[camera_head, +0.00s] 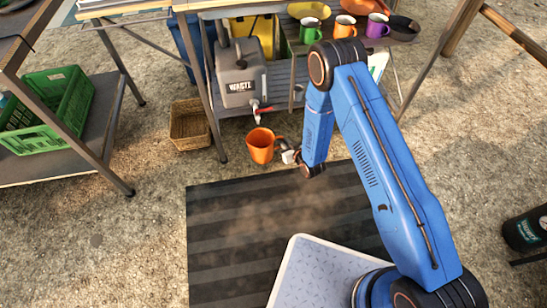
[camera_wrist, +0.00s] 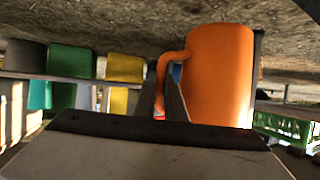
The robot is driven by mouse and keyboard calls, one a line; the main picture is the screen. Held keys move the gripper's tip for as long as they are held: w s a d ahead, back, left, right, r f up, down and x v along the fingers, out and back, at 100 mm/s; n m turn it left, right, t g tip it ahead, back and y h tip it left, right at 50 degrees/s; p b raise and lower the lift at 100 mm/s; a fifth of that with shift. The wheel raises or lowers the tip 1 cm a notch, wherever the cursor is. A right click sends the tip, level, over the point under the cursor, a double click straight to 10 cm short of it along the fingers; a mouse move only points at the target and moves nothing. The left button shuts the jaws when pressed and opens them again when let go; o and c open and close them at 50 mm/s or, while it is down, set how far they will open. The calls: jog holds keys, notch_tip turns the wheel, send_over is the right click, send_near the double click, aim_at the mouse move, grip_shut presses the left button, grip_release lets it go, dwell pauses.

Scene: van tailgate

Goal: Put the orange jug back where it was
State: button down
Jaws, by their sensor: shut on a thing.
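The orange jug (camera_head: 262,146) hangs in the air, roughly upright, just below the red-handled tap (camera_head: 258,110) in the head view. My gripper (camera_head: 289,156) is at its right side, shut on its handle. The jug's inside is too small to make out. A smaller orange mug (camera_head: 344,27) stands on the shelf at the back, between a green mug (camera_head: 310,31) and a purple mug (camera_head: 377,26).
A grey container marked "WASTE" (camera_head: 240,75) stands behind the jug. A wicker basket (camera_head: 190,125) sits on the ground to its left. A green crate (camera_head: 45,110) is on the left table's lower shelf. The dark striped mat (camera_head: 235,235) has clear room in front.

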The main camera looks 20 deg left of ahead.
notch_tip(320, 180, down, 8)
dwell(0.5)
jog(key=shift+f, duration=0.15)
jog(key=c, duration=1.8)
grip_release()
jog(key=v, duration=1.2)
